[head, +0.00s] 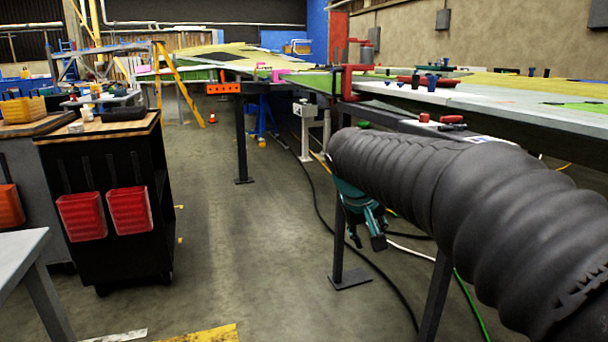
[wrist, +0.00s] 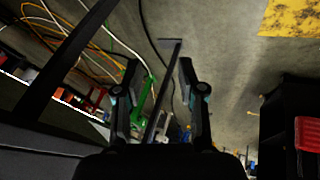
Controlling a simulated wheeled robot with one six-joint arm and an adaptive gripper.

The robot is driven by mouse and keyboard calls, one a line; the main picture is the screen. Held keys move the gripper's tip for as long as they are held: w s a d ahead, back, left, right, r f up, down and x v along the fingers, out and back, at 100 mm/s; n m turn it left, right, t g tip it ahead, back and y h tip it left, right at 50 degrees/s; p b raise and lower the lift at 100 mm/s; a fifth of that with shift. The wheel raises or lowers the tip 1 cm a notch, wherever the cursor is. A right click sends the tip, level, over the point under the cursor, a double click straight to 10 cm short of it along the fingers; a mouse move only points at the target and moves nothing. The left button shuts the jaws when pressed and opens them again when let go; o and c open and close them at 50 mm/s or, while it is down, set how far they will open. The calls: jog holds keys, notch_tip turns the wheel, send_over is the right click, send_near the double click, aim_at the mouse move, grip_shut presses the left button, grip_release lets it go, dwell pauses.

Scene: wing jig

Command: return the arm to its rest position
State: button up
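My arm, in a ribbed black sleeve, reaches in from the right of the head view. My gripper (head: 372,228), teal and dark, hangs below the arm's end, beside the wing jig (head: 480,105) and below its top. In the wrist view my gripper (wrist: 158,82) has its two fingers spread apart with nothing between them. Behind the gap are the concrete floor and a dark jig leg with its foot plate (wrist: 170,42). The far side of the gripper is hidden in the head view.
A black cart (head: 105,205) with red bins (head: 130,210) stands on the left. A grey table (head: 22,245) is at the lower left. Jig legs (head: 340,235) stand close to my gripper. Cables (head: 385,285) lie on the floor beneath the jig. The aisle floor (head: 235,240) is clear.

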jog(key=s+d+f+y, duration=0.1)
jog(key=s+f, duration=0.2)
jog(key=s, duration=0.5)
jog(key=s+f+m+y, duration=0.1)
jog(key=s+f, duration=0.2)
jog(key=s, duration=0.6)
jog(key=s+d+f+y, duration=0.1)
jog(key=s+f, duration=0.2)
jog(key=s, duration=0.6)
jog(key=shift+d+f+m+t, duration=0.3)
jog(key=shift+f+t, duration=0.05)
jog(key=shift+t, duration=0.05)
